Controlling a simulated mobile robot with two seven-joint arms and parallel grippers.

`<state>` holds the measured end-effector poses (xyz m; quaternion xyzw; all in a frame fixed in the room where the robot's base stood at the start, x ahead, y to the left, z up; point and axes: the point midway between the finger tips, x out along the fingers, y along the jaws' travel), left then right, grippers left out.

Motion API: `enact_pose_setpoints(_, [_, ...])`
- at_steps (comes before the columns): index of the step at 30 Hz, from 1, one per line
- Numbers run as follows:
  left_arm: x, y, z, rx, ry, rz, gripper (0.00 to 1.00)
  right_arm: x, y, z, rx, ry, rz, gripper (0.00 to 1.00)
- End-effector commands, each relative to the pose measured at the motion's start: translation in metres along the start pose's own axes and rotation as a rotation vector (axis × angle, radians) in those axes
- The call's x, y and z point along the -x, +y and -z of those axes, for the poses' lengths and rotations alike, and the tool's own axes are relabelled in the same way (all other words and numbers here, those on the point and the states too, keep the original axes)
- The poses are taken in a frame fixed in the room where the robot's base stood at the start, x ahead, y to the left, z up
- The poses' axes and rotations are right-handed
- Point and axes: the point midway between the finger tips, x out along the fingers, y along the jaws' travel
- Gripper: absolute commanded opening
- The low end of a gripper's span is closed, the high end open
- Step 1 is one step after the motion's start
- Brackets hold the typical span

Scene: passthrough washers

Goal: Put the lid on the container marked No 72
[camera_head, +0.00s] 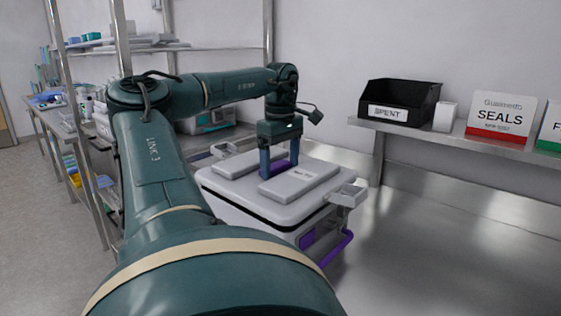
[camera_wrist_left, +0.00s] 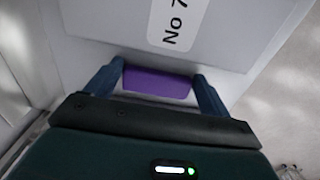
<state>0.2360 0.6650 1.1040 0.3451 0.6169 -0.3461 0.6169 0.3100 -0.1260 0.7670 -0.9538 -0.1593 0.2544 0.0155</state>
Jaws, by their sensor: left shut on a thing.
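My left gripper (camera_head: 279,160) is over the middle of a pale grey lid (camera_head: 302,185) in the head view. Its two blue fingers are closed on the lid's purple handle (camera_wrist_left: 157,84), which sits between them in the left wrist view. A white label (camera_wrist_left: 177,22) reading "No 7" shows on the grey surface, and the rest of its text is cut off. The lid rests on, or very close above, a white container (camera_head: 255,222) with a purple handle bar (camera_head: 335,247) at its side. Small side latches (camera_head: 348,195) stick outward. My right gripper is not in view.
A steel bench (camera_head: 450,240) lies clear to the right of the container. A shelf above it holds a black "SPENT" bin (camera_head: 398,103), a small white box (camera_head: 446,117) and a "SEALS" box (camera_head: 500,119). Shelving with posts stands at the left.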

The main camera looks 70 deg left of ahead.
Motion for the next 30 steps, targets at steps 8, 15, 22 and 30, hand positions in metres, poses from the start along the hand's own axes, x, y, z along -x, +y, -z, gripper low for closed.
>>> enact_pose_setpoints(8, [0.001,0.0,0.001,0.001,0.001,-0.004,0.34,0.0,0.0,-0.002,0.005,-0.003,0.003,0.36])
enact_pose_setpoints(15, [-0.004,0.0,0.001,0.001,0.001,-0.004,0.34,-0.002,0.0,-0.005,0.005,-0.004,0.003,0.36])
enact_pose_setpoints(22, [-0.01,0.0,0.001,0.001,0.001,-0.004,0.34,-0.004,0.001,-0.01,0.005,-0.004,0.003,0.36])
enact_pose_setpoints(30, [-0.014,0.0,0.001,0.001,0.001,-0.004,0.34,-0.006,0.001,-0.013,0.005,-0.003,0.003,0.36])
